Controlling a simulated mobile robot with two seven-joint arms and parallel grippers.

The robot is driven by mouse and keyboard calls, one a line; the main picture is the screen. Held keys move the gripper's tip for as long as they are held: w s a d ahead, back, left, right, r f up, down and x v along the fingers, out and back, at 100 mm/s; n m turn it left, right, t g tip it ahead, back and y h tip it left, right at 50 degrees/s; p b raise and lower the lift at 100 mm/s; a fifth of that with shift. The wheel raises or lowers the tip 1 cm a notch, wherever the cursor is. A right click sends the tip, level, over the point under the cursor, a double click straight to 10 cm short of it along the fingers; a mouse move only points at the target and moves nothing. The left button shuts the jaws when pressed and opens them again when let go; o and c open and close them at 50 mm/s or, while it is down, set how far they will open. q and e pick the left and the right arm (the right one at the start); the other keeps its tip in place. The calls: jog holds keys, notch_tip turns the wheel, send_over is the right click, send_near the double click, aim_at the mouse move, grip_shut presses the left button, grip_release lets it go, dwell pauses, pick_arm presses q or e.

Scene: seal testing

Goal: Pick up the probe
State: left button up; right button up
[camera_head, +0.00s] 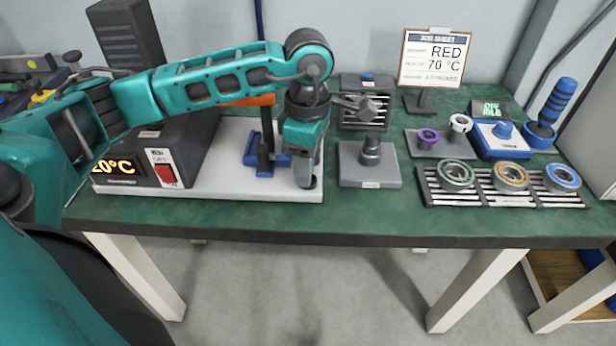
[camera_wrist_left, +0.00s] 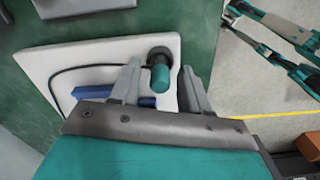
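The probe (camera_wrist_left: 160,72), a short cylinder with a dark collar and a teal end, shows in the left wrist view over the white base plate. A black cable runs from it. My left gripper (camera_wrist_left: 162,88) is open, with its two grey fingers apart and the probe showing between their tips. I cannot tell whether either finger touches it. In the head view my left gripper (camera_head: 303,178) points down over the right end of the white base plate (camera_head: 225,188). The probe is not clearly visible there. My right gripper cannot be made out.
A dark heater box (camera_head: 185,155) with a temperature display and red switch stands left. A blue stand (camera_head: 267,160) is beside the gripper. A grey block (camera_head: 370,175) and a rack (camera_head: 480,185) with three rings stand right. A sign (camera_head: 433,58) reads RED 70 °C.

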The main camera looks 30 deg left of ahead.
pick_arm(q)
grip_shut()
jog(key=shift+r, duration=0.1)
dwell(0.3)
jog(key=shift+r, duration=0.2)
notch_tip(320, 180, up, 20)
jog(key=p, duration=0.3)
jog(key=shift+f+p, duration=0.25)
jog(key=shift+p, duration=0.1)
pick_arm(e)
jog(key=shift+s+d+r+h, duration=0.2)
jog(key=shift+d+r, duration=0.15)
jog(key=shift+d, duration=0.1)
jog(key=shift+s+d+r+h, duration=0.2)
jog(key=shift+d+r, duration=0.1)
jog(key=shift+d, duration=0.15)
